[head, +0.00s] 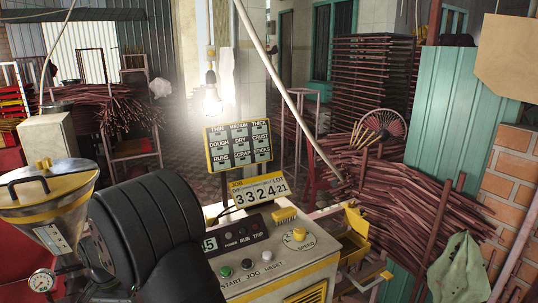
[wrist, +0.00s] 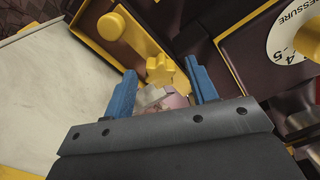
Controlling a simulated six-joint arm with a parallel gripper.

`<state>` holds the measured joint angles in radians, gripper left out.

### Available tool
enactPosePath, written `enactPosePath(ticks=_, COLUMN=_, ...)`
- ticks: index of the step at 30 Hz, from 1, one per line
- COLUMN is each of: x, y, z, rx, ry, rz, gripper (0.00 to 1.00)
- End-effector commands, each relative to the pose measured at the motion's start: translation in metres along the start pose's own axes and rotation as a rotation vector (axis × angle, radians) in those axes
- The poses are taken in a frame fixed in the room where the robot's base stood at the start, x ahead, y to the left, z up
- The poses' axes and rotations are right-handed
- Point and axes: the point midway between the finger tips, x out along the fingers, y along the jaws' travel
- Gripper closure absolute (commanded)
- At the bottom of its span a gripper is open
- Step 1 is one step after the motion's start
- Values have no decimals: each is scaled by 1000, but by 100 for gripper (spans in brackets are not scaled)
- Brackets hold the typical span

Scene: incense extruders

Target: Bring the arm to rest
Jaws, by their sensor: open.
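My gripper (wrist: 163,82) shows in the wrist view as two blue fingers on a dark grey bar. The fingers stand well apart, so it is open. A yellow lobed knob (wrist: 160,68) shows between the fingertips, beyond a small pale pink and grey thing (wrist: 162,98). I cannot tell whether either touches the fingers; neither is gripped. My fingers do not show in the head view.
The head view shows a control box (head: 275,262) with buttons, a job counter (head: 261,195), a sign board (head: 239,146), a hopper (head: 48,205) and a lit bulb (head: 211,98). Bundled sticks (head: 420,200) lie right. A pressure dial (wrist: 300,30) and yellow bracket (wrist: 125,40) are near my fingers.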

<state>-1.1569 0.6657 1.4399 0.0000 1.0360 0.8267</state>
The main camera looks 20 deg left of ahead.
Motion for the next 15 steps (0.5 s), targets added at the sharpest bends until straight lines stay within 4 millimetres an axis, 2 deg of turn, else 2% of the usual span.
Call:
enactPosePath(ticks=6, x=0, y=0, z=0, rx=72, ry=0, rz=0, gripper=47)
enactPosePath(ticks=15, x=0, y=0, z=0, rx=82, ry=0, rz=0, gripper=47)
